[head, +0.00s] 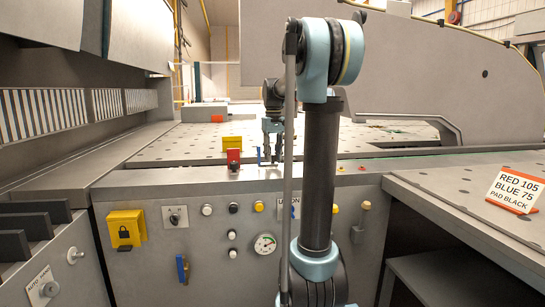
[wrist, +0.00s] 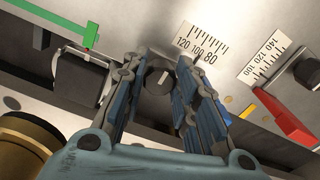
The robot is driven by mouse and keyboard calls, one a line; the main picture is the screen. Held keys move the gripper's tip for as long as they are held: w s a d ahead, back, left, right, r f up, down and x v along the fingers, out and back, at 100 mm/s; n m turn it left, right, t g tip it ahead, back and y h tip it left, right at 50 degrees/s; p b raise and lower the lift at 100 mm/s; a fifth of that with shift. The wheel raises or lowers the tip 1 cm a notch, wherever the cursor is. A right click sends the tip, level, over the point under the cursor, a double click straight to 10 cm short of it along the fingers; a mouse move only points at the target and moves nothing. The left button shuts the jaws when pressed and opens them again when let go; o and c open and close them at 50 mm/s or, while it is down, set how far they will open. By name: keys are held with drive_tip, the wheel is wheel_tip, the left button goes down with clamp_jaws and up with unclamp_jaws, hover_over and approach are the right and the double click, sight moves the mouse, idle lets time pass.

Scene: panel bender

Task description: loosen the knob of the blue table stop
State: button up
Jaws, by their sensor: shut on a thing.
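My gripper (head: 272,152) is at the front edge of the perforated table in the head view. In the wrist view my gripper (wrist: 160,85) has its two blue-padded fingers on either side of a small dark round knob (wrist: 158,80) with a pale line on its face. The fingers are shut on this knob. A scale (wrist: 203,45) marked 120, 100, 80 lies just beyond it.
A green bar (wrist: 75,30) is at the upper left there. A sign (head: 516,190) reads RED 105, BLUE 75, PAD BLACK.

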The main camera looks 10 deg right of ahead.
drive_tip(key=shift+w, duration=0.1)
idle(0.4)
drive_tip(key=o, duration=1)
drive_tip(key=shift+o, duration=0.2)
wheel_tip(320, 180, up, 12)
drive_tip(key=shift+f, duration=0.1)
